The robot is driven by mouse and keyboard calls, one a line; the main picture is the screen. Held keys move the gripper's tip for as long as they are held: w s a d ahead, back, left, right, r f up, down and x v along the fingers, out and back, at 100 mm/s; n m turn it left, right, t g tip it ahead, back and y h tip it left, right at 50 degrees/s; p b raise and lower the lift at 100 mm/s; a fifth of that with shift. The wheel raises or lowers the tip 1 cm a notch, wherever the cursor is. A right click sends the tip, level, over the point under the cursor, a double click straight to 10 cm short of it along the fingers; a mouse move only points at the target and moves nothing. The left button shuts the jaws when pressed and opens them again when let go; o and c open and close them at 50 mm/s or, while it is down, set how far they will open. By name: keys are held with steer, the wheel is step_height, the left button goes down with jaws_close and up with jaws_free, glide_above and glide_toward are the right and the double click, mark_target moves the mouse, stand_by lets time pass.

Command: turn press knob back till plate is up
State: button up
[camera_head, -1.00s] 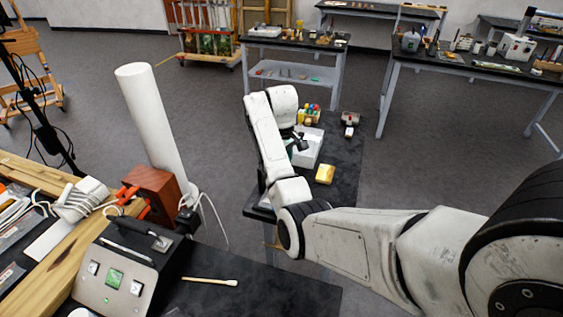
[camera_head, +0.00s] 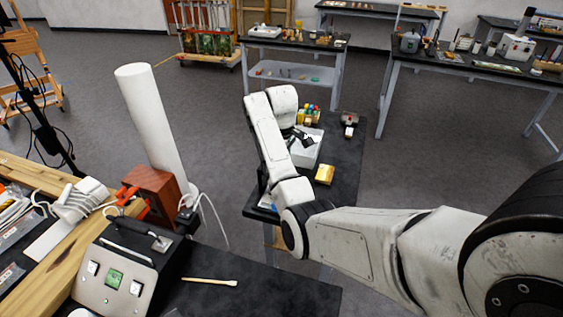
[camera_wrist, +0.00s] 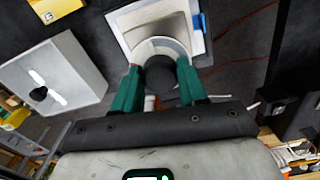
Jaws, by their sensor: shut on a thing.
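In the wrist view, the dark round press knob (camera_wrist: 160,76) sits between the two green fingers of my gripper (camera_wrist: 159,80), which are shut on it. Beyond the knob is the press (camera_wrist: 150,22), a pale, square-edged body with a curved grey part near the knob and a blue piece at its right side. The height of its plate cannot be made out. In the head view, my gripper (camera_head: 302,139) is at the far bench, beside a white box; the press and knob are mostly hidden by my arm.
A control box (camera_head: 115,275) and white roll (camera_head: 150,120) are left.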

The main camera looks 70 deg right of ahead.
steer(key=o, duration=1.1)
steer(key=shift+c, duration=0.2)
steer(key=shift+w+d+r, duration=0.15)
steer(key=shift+r, duration=2.5)
steer(key=shift+a+r, duration=0.2)
steer(key=shift+r, duration=2.55)
steer(key=shift+s, duration=0.25)
